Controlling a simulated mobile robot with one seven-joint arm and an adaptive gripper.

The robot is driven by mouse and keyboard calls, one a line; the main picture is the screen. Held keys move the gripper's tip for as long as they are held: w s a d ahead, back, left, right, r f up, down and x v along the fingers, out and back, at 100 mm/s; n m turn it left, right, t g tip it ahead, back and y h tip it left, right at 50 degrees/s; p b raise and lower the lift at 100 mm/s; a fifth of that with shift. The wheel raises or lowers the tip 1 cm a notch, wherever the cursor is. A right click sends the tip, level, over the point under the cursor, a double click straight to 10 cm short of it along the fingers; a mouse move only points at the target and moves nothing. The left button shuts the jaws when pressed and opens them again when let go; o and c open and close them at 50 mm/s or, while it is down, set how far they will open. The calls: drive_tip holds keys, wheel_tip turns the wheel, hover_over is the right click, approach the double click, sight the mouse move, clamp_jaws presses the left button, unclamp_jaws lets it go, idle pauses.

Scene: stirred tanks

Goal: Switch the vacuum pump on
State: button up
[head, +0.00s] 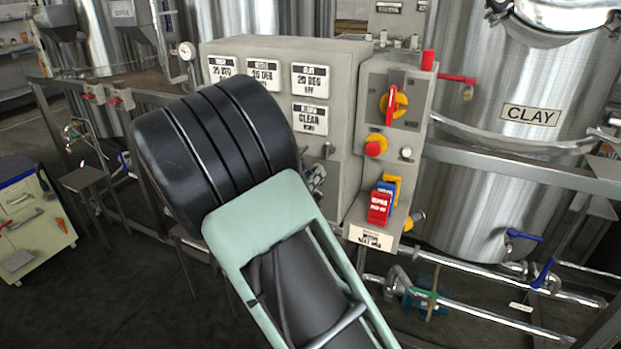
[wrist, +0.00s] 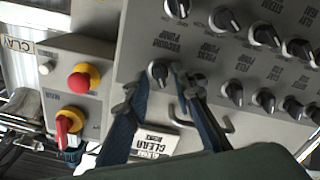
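In the wrist view the vacuum pump knob (wrist: 157,73) is a small black rotary knob on the grey panel, beside the tilted label "VACUUM PUMP" (wrist: 168,42). My gripper (wrist: 159,79) is open, with its dark fingertips on either side of this knob. There seems to be a gap between knob and fingers; whether either touches it I cannot tell. The knob's setting is too small to read. In the head view my arm hides the gripper and the knob; the control cabinet (head: 340,60) stands behind it.
Several similar black knobs, such as one (wrist: 195,85) beside the right finger, sit close by. A bent metal handle (wrist: 188,120) and a CLEAR plate (wrist: 155,142) are near the fingers. A red button (head: 375,145) and a red-yellow switch (head: 393,104) are on the adjoining box. The CLAY tank (head: 470,200) stands right.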

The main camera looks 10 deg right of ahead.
clamp_jaws()
drive_tip(key=shift+m, duration=0.3)
drive_tip(key=shift+f+m+b, duration=0.15)
drive_tip(key=shift+m+b, duration=4.55)
drive_tip(key=shift+m, duration=0.9)
drive_tip(key=shift+o, duration=0.9)
unclamp_jaws()
